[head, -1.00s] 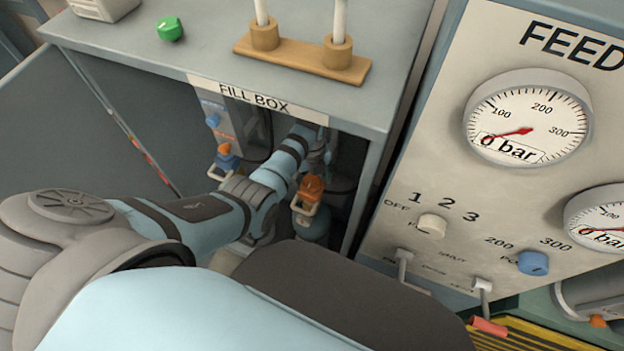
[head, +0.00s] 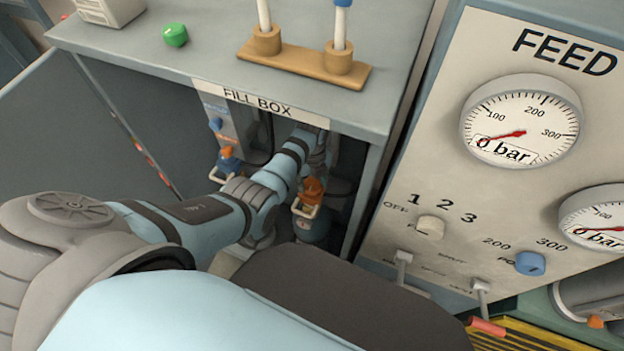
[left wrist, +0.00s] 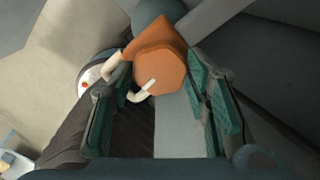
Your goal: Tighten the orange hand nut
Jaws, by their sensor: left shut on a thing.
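The orange hand nut (head: 313,187) is inside the fill box, on top of a blue-grey cylinder (head: 311,228), with a cream loop beside it. My left arm reaches into the box, and my left gripper (head: 319,160) is just above the nut, partly hidden in shadow. In the left wrist view the nut (left wrist: 162,70) shows a flat orange face between the two teal finger pads of my left gripper (left wrist: 160,105), with a cream hook in front. The gripper is shut on the nut; the exact contact is hard to see. My right gripper is not in view.
The fill box (head: 357,118) has its top and side walls close around my arm. A second orange-and-blue fitting (head: 229,157) with a loop is left of my wrist. The feed panel (head: 450,150) with gauges stands at the right. A green knob (head: 175,35) is on top.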

